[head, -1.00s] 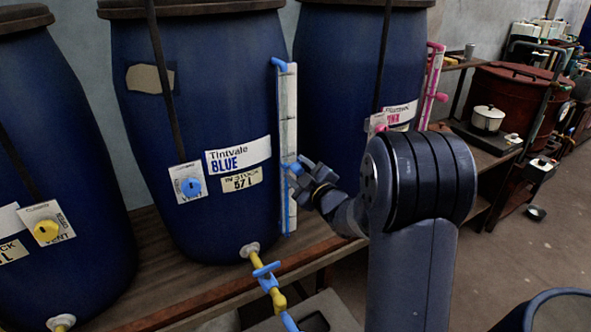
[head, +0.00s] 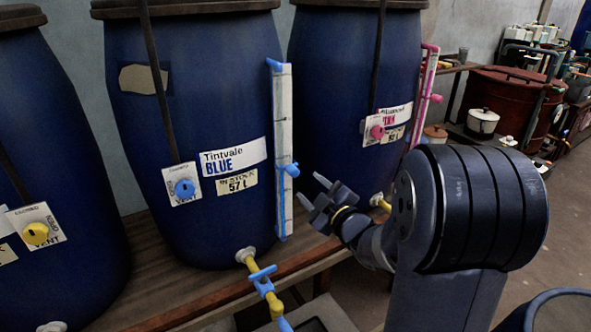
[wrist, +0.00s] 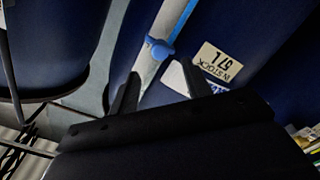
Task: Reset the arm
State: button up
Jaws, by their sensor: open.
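My gripper (head: 326,198) is open and empty in the head view, just right of the white sight gauge (head: 284,120) on the blue vat labelled Tintvale Blue (head: 235,175). A gap shows between its fingers and the blue slider (head: 291,170) on that gauge. In the wrist view the two dark fingers of my gripper (wrist: 158,95) stand apart, with the gauge's blue slider (wrist: 160,50) beyond them and the "in stock 57 L" label (wrist: 217,62) to the right. My arm fills the head view's lower right.
The vats stand on a wooden bench (head: 190,308). A blue vent knob (head: 185,188) and a yellow and blue tap (head: 262,280) are on the Blue vat. A pink-marked vat (head: 345,95) stands behind my gripper. A blue-rimmed container (head: 560,312) is at the lower right.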

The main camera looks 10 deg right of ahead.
aim_at(296, 176)
jog(key=p+x, duration=0.2)
jog(key=x, duration=0.8)
jog(key=shift+w+a, duration=0.1)
jog(key=shift+w, duration=0.15)
jog(key=shift+w+f+p, duration=0.1)
jog(key=shift+w+p, duration=0.05)
jog(key=shift+p, duration=0.25)
jog(key=shift+f, duration=0.15)
